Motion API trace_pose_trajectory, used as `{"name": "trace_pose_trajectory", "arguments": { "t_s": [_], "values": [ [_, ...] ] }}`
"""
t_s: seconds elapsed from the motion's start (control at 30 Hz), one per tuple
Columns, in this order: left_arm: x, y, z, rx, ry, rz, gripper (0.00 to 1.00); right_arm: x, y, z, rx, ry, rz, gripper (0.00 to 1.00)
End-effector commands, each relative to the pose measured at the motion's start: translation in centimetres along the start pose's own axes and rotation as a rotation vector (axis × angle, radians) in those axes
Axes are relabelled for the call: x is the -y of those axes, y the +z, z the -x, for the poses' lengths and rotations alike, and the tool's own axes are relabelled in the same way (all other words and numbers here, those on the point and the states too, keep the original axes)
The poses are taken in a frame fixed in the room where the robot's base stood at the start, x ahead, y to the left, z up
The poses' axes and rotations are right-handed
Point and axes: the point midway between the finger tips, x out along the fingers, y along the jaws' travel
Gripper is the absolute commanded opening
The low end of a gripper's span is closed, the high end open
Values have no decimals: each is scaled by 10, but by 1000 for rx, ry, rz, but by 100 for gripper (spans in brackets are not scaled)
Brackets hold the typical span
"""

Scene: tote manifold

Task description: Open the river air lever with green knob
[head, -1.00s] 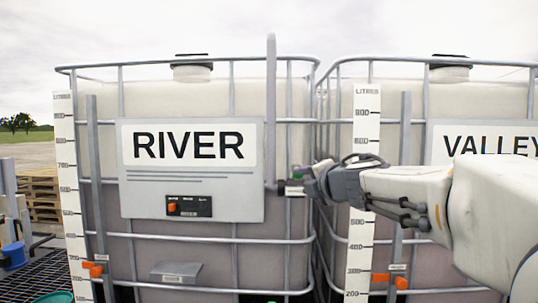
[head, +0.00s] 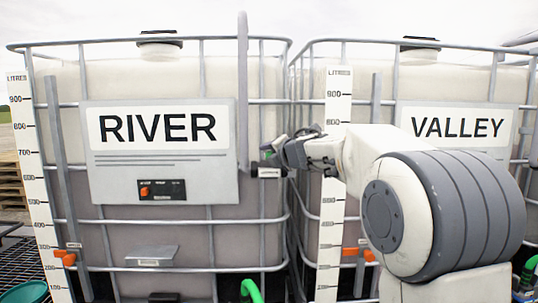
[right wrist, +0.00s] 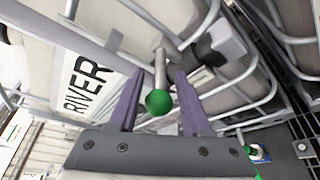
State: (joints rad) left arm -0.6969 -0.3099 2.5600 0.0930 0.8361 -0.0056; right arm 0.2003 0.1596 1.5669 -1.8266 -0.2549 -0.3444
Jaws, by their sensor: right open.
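The green knob (right wrist: 159,102) sits on the end of a metal lever (right wrist: 160,65) in the right wrist view. My right gripper (right wrist: 158,82) is open, with one purple finger on each side of the knob and lever. Gaps show between the knob and the fingers, so it is not gripped. In the head view my right gripper (head: 284,150) is beside the dark valve fitting (head: 266,163) on the pipe at the right of the RIVER sign (head: 160,140). The knob is mostly hidden there. My left gripper is not in view.
The RIVER tank (head: 205,75) stands in a metal cage, with the VALLEY tank (head: 465,75) close on its right. A vertical pipe (head: 243,90) rises above the valve. Cage bars are close to my right gripper.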

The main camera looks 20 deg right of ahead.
Motion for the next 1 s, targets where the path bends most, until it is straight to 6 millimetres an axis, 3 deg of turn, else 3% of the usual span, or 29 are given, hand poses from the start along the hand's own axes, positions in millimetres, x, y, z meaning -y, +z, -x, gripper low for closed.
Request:
{"name": "trace_pose_trajectory", "arguments": {
  "t_s": [0.23, 0.37, 1.0],
  "values": [
    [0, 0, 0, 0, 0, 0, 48, 0, 0, -1, 0, 0, 0, 48],
    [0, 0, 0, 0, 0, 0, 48, 0, 0, -1, 1, 0, 0, 0],
    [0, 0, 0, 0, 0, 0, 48, 0, 0, 0, 0, 0, -1, 0]
  ]
}}
